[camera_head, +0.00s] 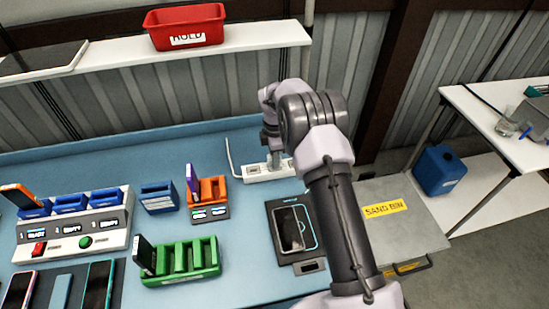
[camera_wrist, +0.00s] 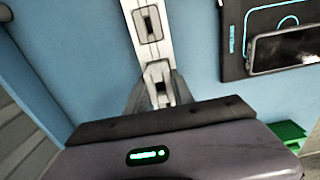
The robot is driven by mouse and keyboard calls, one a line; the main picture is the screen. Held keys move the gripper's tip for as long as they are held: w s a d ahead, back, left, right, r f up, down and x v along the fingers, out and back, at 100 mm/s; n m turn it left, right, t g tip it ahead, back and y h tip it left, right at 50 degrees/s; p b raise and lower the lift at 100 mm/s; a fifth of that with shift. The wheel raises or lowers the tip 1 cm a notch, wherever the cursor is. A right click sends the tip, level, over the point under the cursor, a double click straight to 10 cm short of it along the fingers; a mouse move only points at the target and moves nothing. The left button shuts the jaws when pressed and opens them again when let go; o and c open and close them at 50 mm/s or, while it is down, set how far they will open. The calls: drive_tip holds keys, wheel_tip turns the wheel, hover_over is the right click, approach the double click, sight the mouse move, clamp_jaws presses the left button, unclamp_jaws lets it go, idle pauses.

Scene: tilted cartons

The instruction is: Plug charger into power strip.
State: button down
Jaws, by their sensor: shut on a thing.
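The white power strip (camera_head: 254,173) lies near the back of the blue bench, with a white cable at its left end. In the wrist view the power strip (camera_wrist: 137,48) runs up from between my fingers, with one open socket in clear sight. My gripper (camera_head: 271,152) points down over the strip's middle. In the wrist view my gripper (camera_wrist: 158,92) is shut on a small pale grey charger (camera_wrist: 158,72), right over the strip. The charger's lower end is hidden, so I cannot tell whether it touches or enters a socket.
A black pad with a phone (camera_head: 291,228) lies front right of the strip. An orange rack (camera_head: 213,190), a blue holder (camera_head: 158,197) and a green rack (camera_head: 182,262) stand to the left. A red bin (camera_head: 185,27) sits on the shelf behind.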

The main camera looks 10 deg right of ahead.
drive_tip(key=shift+f, duration=0.5)
idle(0.4)
drive_tip(key=c, duration=1)
unclamp_jaws()
wheel_tip(320, 180, up, 18)
drive_tip(key=p, duration=0.3)
drive_tip(key=shift+f, duration=0.25)
